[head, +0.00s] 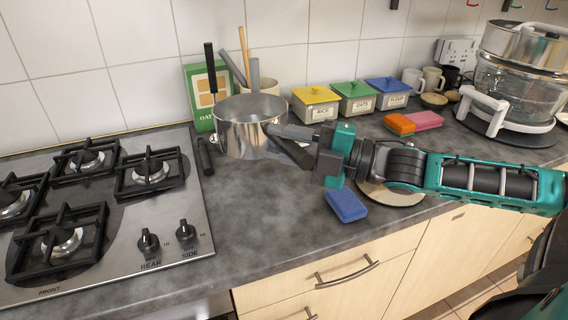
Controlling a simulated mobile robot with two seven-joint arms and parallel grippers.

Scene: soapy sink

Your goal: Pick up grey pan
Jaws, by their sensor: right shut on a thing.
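The grey pan (242,140), a shiny metal pot, is at the back of the counter just right of the hob. My right gripper (284,140) reaches in from the right at the pan's right side. I cannot tell whether the pan's base touches the counter. My left gripper is out of view.
A gas hob (190,215) fills the left. Behind the pan are a green oats box (196,80) and a crock (268,86) with utensils. Yellow (315,103), green and blue canisters line the wall. A blue sponge (346,205) lies below my right gripper. The front counter is clear.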

